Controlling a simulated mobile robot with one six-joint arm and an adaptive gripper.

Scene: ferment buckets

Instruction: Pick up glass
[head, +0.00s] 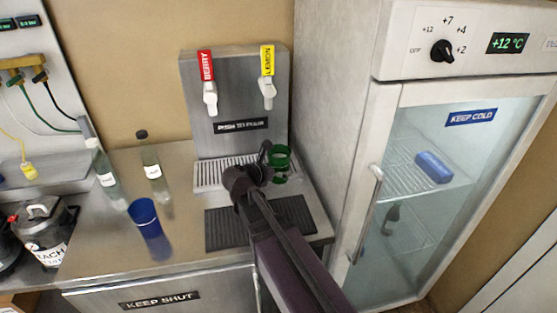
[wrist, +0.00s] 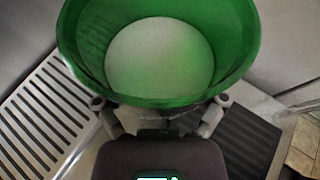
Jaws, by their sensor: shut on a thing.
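A green glass (head: 281,160) is at the dispenser's drip tray in the head view, partly behind my gripper (head: 266,163). In the wrist view the green glass (wrist: 75,40) fills the upper middle, and I look into its open mouth to a pale round bottom. My gripper (wrist: 160,112) is shut on the glass, one finger at each side of it. I cannot tell whether the glass touches the tray or is held above it. A blue cup (head: 145,214) stands upright on the counter to the left.
A dispenser (head: 238,135) with BERRY and LEMON taps stands behind the slotted drip tray (head: 208,176). A dark ribbed mat (head: 222,230) lies in front. Two bottles (head: 151,160) (head: 103,168) stand left. A fridge (head: 335,100) bounds the right. Counter between cup and mat is clear.

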